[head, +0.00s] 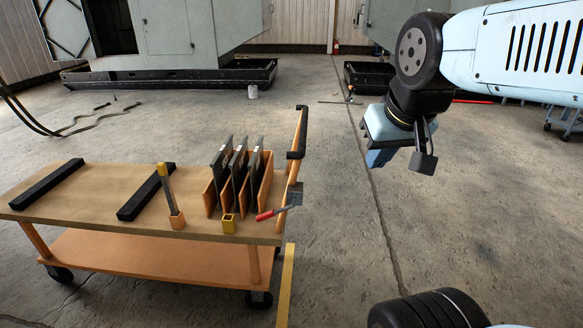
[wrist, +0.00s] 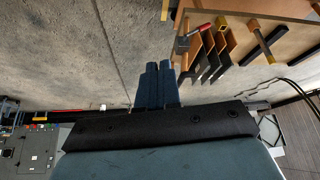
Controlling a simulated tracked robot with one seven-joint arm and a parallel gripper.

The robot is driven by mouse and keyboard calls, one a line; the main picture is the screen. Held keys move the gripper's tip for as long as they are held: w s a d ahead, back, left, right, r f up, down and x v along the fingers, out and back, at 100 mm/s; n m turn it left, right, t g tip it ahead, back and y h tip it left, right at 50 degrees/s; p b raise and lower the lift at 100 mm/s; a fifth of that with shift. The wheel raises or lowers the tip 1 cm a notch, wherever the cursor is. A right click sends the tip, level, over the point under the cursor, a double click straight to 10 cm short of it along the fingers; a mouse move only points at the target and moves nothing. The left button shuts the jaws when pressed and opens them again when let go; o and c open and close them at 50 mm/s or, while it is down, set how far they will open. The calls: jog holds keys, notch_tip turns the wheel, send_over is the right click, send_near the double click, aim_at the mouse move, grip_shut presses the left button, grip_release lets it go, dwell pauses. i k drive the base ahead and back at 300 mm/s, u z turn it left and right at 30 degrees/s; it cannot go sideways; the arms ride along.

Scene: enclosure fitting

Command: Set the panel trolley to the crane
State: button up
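The panel trolley (head: 100,190) stands at the left in the head view, a wooden-topped cart with an orange lower shelf and black castors. It also shows upside down at the upper right of the wrist view (wrist: 240,72). Several dark panels (head: 238,165) stand upright in its orange rack. Its upright handle (head: 298,135) with a black grip is at the right end. My gripper (head: 379,158) hangs in the air right of the handle, apart from it. Its blue fingers (wrist: 157,84) lie side by side, shut, with nothing seen between them. I cannot make out a crane.
A red-handled clamp (head: 272,213) is at the trolley's right end. A yellow strip (head: 286,285) lies on the floor beside it. Grey cabinets (head: 165,25) on black bases (head: 170,76) stand at the back; cables (head: 75,125) lie at the left. The floor right of the trolley is clear.

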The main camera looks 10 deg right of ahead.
aim_at(119, 220)
jog(key=z, duration=0.45)
jog(key=i, duration=1.25)
jog(key=u, duration=0.3)
